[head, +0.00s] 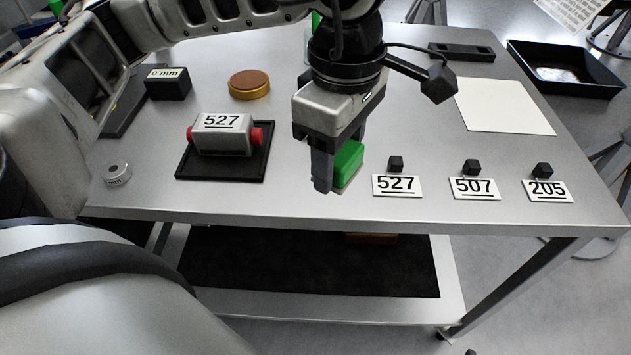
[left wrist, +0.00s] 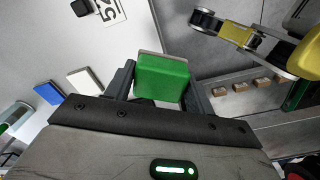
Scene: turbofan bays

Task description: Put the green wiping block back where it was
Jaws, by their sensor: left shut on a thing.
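The green wiping block (head: 348,160) is between the fingers of my left gripper (head: 336,172), over the front middle of the metal table (head: 290,200). The left gripper is shut on it, and its near finger hides part of the block in the head view. In the left wrist view the green block (left wrist: 162,76) fills the space between the two fingers, with a pale layer along its far edge. I cannot tell whether it touches the table. My right gripper is not in view.
Cards 527 (head: 397,186), 507 (head: 474,189) and 205 (head: 547,191) lie right of the gripper with small black blocks behind. A red-ended 527 part (head: 222,136) sits on a black tray (head: 190,172) to the left. A blue block (left wrist: 48,93) shows in the left wrist view.

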